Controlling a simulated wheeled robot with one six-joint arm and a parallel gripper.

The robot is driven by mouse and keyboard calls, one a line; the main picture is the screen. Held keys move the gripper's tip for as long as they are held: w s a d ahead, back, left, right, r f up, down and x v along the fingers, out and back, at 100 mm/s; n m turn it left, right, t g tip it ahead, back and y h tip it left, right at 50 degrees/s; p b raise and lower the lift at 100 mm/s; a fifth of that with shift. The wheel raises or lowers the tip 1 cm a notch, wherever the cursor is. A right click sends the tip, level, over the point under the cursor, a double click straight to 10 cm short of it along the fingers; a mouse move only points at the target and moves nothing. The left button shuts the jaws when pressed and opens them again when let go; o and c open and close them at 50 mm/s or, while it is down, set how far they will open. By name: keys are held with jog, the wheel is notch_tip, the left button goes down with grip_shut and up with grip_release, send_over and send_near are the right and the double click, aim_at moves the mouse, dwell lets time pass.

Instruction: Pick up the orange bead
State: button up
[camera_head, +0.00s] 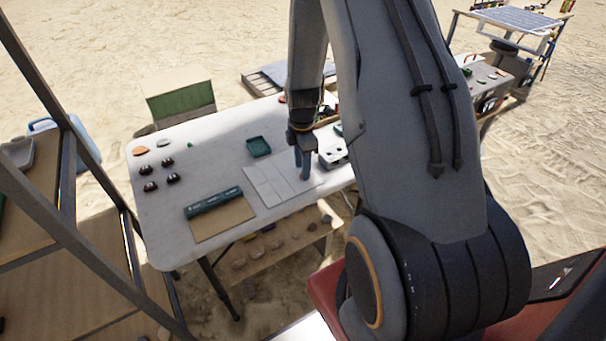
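A small orange piece (141,150) lies at the far left corner of the white table (220,125). It is the clearest orange thing in view, but it is too small to tell whether it is a bead. My gripper (304,172) points down over the right part of a pale gridded sheet (262,188), well to the right of the orange piece. Its fingers are small and seen edge-on, so I cannot tell whether they are open or hold anything. My arm hides part of the table's right side.
Near the orange piece lie a grey piece (163,142), a green bit (190,144) and several dark lumps (172,178). A green tray (258,147), a teal box (212,201) and a white device (333,157) stand on the table. A green-backed chair (182,103) is behind.

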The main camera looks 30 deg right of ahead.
jog(key=shift+f, duration=0.9)
grip_shut()
jog(key=shift+r, duration=0.15)
